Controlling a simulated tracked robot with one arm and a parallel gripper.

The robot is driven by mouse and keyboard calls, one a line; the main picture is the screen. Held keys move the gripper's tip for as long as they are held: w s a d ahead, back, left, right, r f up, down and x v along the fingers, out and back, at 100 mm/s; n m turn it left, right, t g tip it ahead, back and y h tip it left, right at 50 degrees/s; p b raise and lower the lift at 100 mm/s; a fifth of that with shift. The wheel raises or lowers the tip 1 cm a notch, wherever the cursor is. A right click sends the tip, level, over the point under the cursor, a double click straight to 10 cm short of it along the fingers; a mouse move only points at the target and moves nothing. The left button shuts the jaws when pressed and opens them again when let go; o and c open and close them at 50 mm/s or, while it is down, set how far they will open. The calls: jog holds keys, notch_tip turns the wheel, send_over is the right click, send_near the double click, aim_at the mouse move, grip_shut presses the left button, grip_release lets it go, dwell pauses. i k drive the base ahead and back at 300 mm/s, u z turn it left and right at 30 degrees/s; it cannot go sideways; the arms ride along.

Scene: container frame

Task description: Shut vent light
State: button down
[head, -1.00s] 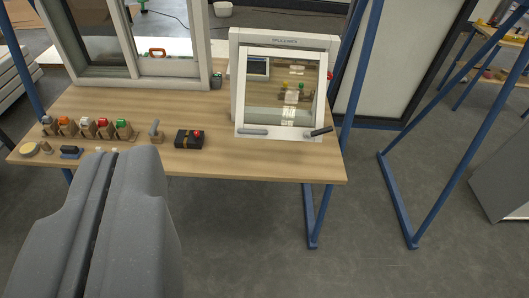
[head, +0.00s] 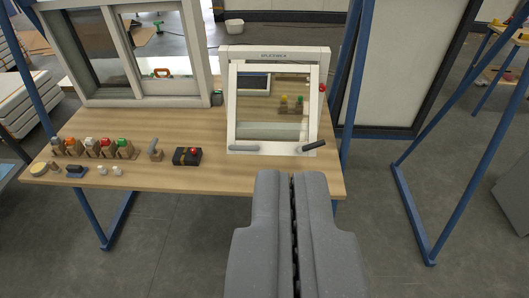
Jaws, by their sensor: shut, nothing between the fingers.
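The vent light is a small white-framed window (head: 233,103) standing at the right end of the wooden table. Its sash (head: 277,147) is tilted out at the bottom, away from the outer frame. A grey handle (head: 244,148) sits at the sash's lower left, and a black lever (head: 313,145) sticks out at its lower right. My gripper (head: 291,175) is shut and empty, in front of the table's front edge and below the sash in the picture. It appears apart from the window.
The wooden table (head: 200,180) also holds a larger sliding window (head: 150,101) at the back left. A black box with a red button (head: 187,156), a small lever (head: 155,152) and several coloured switches (head: 95,148) stand left of the vent. Blue posts (head: 352,85) rise at the right.

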aim_at(260, 148)
jog(key=z, duration=0.05)
jog(key=i, duration=1)
jog(key=u, duration=0.05)
